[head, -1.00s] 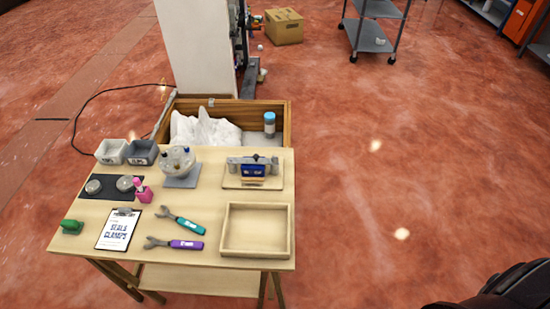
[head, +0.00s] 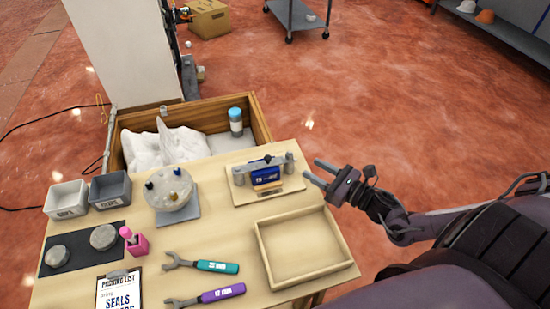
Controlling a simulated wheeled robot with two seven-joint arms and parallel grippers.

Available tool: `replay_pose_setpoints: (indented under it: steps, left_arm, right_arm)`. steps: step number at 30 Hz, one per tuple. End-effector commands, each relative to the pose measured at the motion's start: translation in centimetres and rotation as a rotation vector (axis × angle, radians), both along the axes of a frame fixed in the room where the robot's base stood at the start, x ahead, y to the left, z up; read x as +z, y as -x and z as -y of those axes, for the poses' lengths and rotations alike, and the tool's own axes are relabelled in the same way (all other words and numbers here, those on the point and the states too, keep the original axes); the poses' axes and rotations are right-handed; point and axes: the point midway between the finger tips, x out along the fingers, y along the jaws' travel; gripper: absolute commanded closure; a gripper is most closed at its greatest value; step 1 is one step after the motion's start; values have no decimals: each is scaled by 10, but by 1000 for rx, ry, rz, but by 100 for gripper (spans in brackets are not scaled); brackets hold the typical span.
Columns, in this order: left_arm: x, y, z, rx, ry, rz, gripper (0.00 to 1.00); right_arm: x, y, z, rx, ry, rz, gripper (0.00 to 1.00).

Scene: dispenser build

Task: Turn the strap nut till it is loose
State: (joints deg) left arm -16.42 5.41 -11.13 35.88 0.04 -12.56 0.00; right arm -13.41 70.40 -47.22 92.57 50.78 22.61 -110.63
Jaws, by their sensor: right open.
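A blue block is held under a grey strap (head: 258,165) on a light wooden board (head: 240,196) at the right side of the table. The strap has upright posts at its ends; the nut is too small to make out clearly. A teal-handled wrench (head: 217,266) and a purple-handled wrench (head: 222,294) lie flat at the table's front. My right gripper (head: 312,174) is open and empty, just right of the board and beyond the wooden tray, its fingers pointing left towards the strap. It is apart from the strap. My left gripper is not in view.
An empty wooden tray (head: 345,262) stands at the right front of the table. Left are a round grey fixture (head: 170,204), small bins (head: 108,186), a pink bottle (head: 138,244), a dark mat and a clipboard. A wooden crate (head: 262,124) stands behind the table.

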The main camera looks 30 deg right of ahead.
Motion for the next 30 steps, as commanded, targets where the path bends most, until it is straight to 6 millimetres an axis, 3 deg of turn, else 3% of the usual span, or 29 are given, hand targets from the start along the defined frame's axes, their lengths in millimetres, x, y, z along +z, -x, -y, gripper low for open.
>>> replay_pose_setpoints:
  steps: [4, 9, 18, 29, 30]
  left_arm:
    - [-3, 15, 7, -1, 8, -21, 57]
    - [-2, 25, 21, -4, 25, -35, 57]
    - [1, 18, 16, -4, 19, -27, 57]
    - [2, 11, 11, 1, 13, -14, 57]
    - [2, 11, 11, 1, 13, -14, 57]
  right_arm:
    - [7, -3, -6, 23, 43, 34, 58]
    - [9, -26, -16, 22, 40, 38, 58]
    - [7, -65, -31, 20, 41, 33, 58]
    - [6, -70, -33, 20, 42, 30, 58]
    - [6, -70, -33, 20, 42, 30, 62]
